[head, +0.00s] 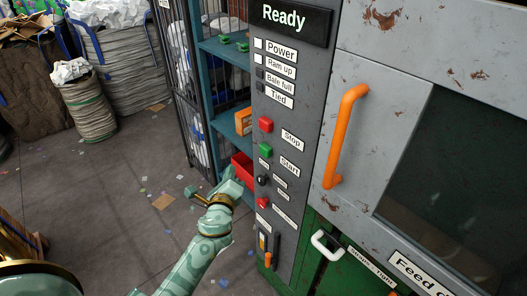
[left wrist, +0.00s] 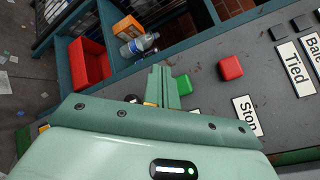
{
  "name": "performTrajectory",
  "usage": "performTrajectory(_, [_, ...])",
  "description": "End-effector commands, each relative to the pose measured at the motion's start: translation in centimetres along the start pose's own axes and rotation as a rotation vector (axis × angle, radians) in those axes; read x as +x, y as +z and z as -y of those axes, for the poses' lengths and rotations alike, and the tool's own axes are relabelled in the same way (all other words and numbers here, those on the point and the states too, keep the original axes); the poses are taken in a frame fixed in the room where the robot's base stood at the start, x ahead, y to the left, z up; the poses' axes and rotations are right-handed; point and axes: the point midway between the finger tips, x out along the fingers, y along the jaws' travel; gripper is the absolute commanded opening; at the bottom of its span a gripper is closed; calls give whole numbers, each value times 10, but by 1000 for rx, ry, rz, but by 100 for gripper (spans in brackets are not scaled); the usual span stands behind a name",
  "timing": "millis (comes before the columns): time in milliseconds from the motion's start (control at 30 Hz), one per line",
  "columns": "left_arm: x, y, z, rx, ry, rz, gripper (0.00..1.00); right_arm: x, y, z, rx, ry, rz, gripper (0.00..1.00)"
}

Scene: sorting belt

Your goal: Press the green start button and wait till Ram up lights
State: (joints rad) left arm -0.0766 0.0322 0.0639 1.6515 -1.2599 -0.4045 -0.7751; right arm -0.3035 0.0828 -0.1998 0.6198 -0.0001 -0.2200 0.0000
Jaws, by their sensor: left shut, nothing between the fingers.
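The green start button (head: 265,150) sits on the grey control panel (head: 290,105), below the red stop button (head: 265,124). The display (head: 291,18) reads "Ready". The Power lamp (head: 258,43) and the Ram up lamp (head: 259,58) both look white, while the Bale full and Tied lamps are dark. My left gripper (head: 230,176) is shut and empty, left of and a little below the start button in the head view. In the left wrist view its fingers (left wrist: 163,86) are close beside the green button (left wrist: 184,84); I cannot tell whether they touch.
A blue shelf with a red bin (head: 243,166) stands left of the panel; a bottle (left wrist: 140,45) shows there in the left wrist view. An orange door handle (head: 345,135) juts out right of the buttons. Stuffed sacks (head: 90,108) stand at the back left.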

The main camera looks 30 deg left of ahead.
Motion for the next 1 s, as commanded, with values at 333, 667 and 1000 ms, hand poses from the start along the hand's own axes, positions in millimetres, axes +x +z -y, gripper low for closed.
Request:
performTrajectory(333, [9,-7,6,-5,0,-1,0,3,-3,4,2,-5,-4,0])
performTrajectory(667, [41,-32,29,-6,0,-2,0,12,-2,4,2,-5,-2,0])
performTrajectory(1000, [60,-45,44,-6,0,-2,0,20,1,3,1,-3,1,0])
